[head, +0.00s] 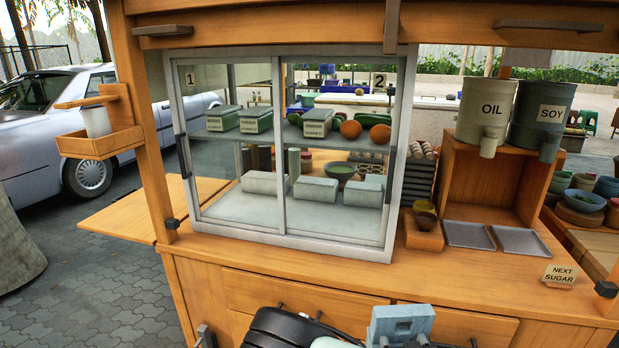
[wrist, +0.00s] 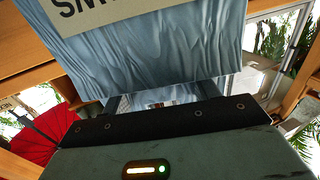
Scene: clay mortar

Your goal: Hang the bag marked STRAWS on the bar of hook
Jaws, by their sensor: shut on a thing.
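A pale blue, wrinkled bag (wrist: 185,55) fills the top of the wrist view. My gripper (wrist: 160,98) is shut on the bag, whose hanging part covers the fingertips. In the head view my arm shows at the bottom edge, in front of the cart's drawers, and I cannot make out the bag clearly there. I cannot identify the hook's bar in either view.
A wooden cart carries a glass cabinet (head: 290,160), OIL (head: 487,108) and SOY (head: 541,112) containers and two metal trays (head: 468,235). A NEXT SUGAR sign (head: 559,275) stands at the right front. A side shelf (head: 135,212) juts out left. A red umbrella-like shape (wrist: 45,135) shows in the wrist view.

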